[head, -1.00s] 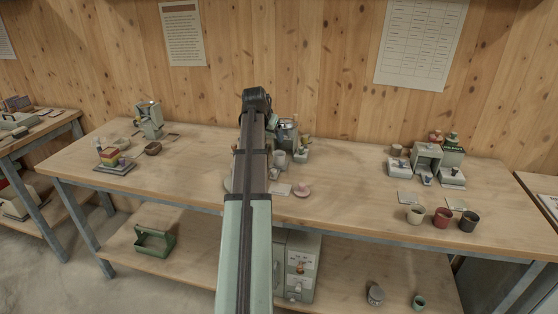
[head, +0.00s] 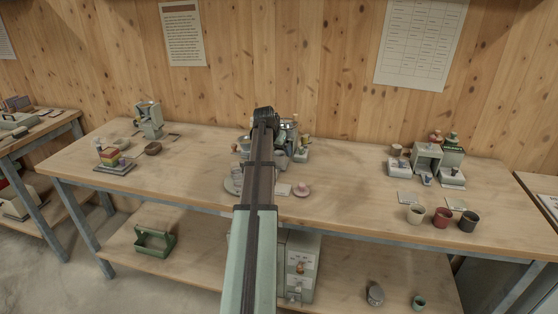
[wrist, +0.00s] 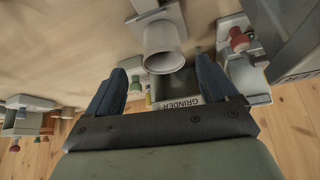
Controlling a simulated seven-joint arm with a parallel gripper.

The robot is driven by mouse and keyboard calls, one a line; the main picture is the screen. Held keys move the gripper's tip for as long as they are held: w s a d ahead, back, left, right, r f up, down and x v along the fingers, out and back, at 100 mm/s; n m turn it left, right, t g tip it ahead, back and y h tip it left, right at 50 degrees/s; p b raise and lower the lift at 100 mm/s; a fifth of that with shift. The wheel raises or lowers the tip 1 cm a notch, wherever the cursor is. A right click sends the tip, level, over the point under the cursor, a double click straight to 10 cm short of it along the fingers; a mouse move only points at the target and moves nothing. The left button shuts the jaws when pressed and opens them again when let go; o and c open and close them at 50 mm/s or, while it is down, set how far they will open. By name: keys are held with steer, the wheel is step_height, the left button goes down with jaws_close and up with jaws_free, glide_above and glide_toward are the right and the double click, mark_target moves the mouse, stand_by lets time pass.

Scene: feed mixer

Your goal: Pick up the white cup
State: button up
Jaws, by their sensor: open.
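A whitish cup (wrist: 163,50) shows in the wrist view, its round mouth facing the camera, just beyond the gap between my fingers. My gripper (wrist: 161,66) is open, with one dark blue finger on each side and nothing between them. I see no contact between the fingers and the cup. In the head view my arm covers most of the gripper and much of the area around this cup. A separate cream cup (head: 416,214) stands at the right front of the bench, beside a red cup (head: 441,217) and a black cup (head: 468,221).
A box marked "GRINDER" (wrist: 180,99) sits behind the whitish cup, between my fingers' lines. Small fittings with coloured knobs (wrist: 239,40) stand close to the right finger. The bench's middle right (head: 350,185) is clear.

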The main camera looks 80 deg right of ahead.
mark_target(279, 154)
steer(key=x, duration=0.5)
steer(key=shift+w, duration=0.25)
steer(key=c, duration=1.1)
steer(key=shift+r, duration=0.1)
